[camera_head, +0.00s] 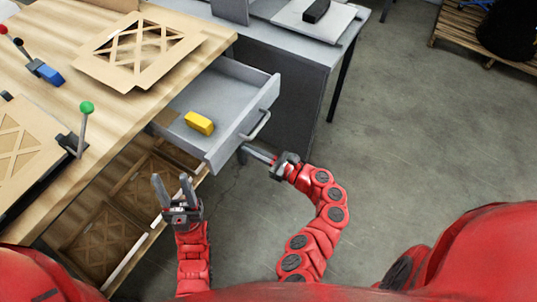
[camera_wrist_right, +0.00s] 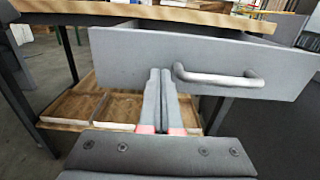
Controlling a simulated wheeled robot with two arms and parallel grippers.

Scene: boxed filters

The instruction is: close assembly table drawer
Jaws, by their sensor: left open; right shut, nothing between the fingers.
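The grey drawer (camera_head: 215,158) of the wooden assembly table (camera_head: 190,58) stands pulled out, with a yellow block (camera_head: 199,123) lying inside. Its bar handle (camera_head: 256,126) is on the front panel. My right gripper (camera_head: 246,150) is shut and empty, with its tips close to the drawer front, below the handle. In the right wrist view the shut fingers (camera_wrist_right: 157,85) point at the drawer front (camera_wrist_right: 135,58), left of the handle (camera_wrist_right: 220,79); I cannot tell whether they touch it. My left gripper (camera_head: 173,187) is open and empty, in front of the table, left of the drawer.
Framed filters (camera_head: 100,247) lie on a lower shelf under the table. Cardboard filter frames (camera_head: 140,48) and a green-knobbed lever clamp (camera_head: 80,130) are on the tabletop. A grey desk (camera_head: 296,70) stands behind the drawer.

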